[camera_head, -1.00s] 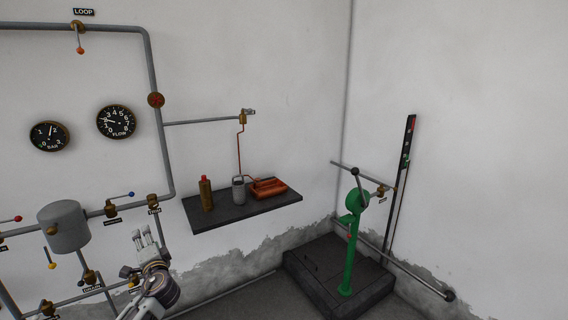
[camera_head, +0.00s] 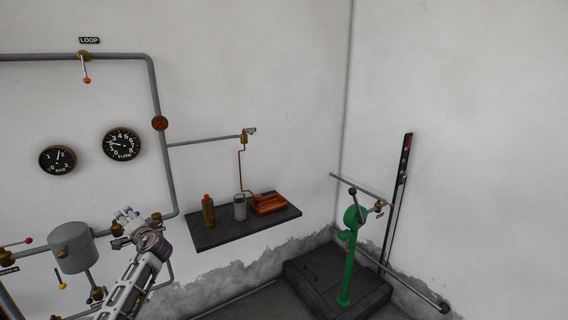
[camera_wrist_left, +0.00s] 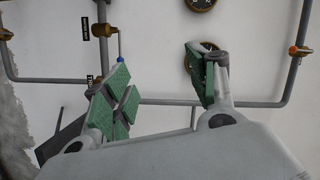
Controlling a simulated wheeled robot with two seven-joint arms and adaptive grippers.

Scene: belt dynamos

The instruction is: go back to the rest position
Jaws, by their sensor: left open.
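My left gripper (camera_head: 127,215) is at the lower left in the head view, in front of the wall pipes and just right of the grey tank. It is open and empty. Its two green-padded fingers (camera_wrist_left: 163,88) stand wide apart in the left wrist view, with wall and pipe behind the gap. My left forearm runs up from the bottom edge in the head view and hides part of the lower piping. My right gripper is not in view.
A grey tank (camera_head: 72,247) and valves are close to my left gripper. A dark shelf (camera_head: 215,237) carries a bottle (camera_head: 208,210), a metal cup (camera_head: 240,207) and a red tray (camera_head: 270,204). A green hand pump (camera_head: 350,255) stands at right. The floor between is partly visible.

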